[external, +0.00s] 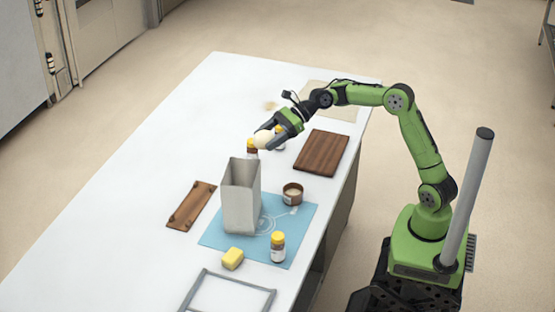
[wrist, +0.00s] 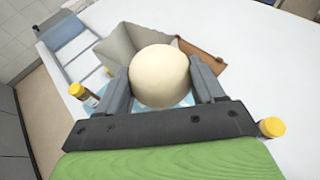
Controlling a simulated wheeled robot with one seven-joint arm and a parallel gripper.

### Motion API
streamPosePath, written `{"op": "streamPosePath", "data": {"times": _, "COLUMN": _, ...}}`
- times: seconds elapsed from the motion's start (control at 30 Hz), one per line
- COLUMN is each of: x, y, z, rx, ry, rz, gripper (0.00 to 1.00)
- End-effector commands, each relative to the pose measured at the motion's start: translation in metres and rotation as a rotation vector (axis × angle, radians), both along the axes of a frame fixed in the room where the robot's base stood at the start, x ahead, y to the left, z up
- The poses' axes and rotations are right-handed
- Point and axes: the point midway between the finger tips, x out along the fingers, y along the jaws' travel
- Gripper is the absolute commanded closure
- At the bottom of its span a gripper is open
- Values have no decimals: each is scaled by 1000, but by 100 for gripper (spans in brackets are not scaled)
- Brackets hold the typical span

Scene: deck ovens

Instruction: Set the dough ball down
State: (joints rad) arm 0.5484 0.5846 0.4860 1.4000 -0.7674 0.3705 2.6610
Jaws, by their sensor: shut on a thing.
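A pale, round dough ball (wrist: 160,77) is held between the two fingers of my gripper (wrist: 165,85) in the wrist view. In the external view my gripper (external: 270,134) is shut on the dough ball (external: 263,139), above the white table (external: 170,130). The ball appears raised, beyond a tall grey bin (external: 240,195) that stands on a blue mat (external: 217,235). The ball partly covers the bin (wrist: 115,48) in the wrist view.
A yellow-lidded jar (external: 252,147) stands close below my gripper. A dark board (external: 322,152) lies to the right, a smaller brown board (external: 191,205) left of the bin. A brown cup (external: 292,193), another jar (external: 278,247) and a yellow block (external: 233,258) are nearer. The table's left side is clear.

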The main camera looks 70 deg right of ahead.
Motion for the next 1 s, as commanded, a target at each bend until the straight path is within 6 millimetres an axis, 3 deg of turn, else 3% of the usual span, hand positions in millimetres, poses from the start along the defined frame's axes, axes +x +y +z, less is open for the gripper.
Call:
{"op": "streamPosePath", "data": {"times": 0.27, "x": 31, "y": -50, "z": -2, "rx": 13, "ry": 3, "rz": -83, "gripper": 62}}
{"op": "streamPosePath", "data": {"times": 0.7, "x": 30, "y": -48, "z": -101, "rx": 13, "ry": 9, "rz": -79, "gripper": 62}}
{"op": "streamPosePath", "data": {"times": 0.87, "x": 30, "y": -48, "z": -123, "rx": 13, "ry": 5, "rz": -79, "gripper": 62}}
{"op": "streamPosePath", "data": {"times": 1.0, "x": 30, "y": -48, "z": -154, "rx": 12, "ry": 7, "rz": -79, "gripper": 62}}
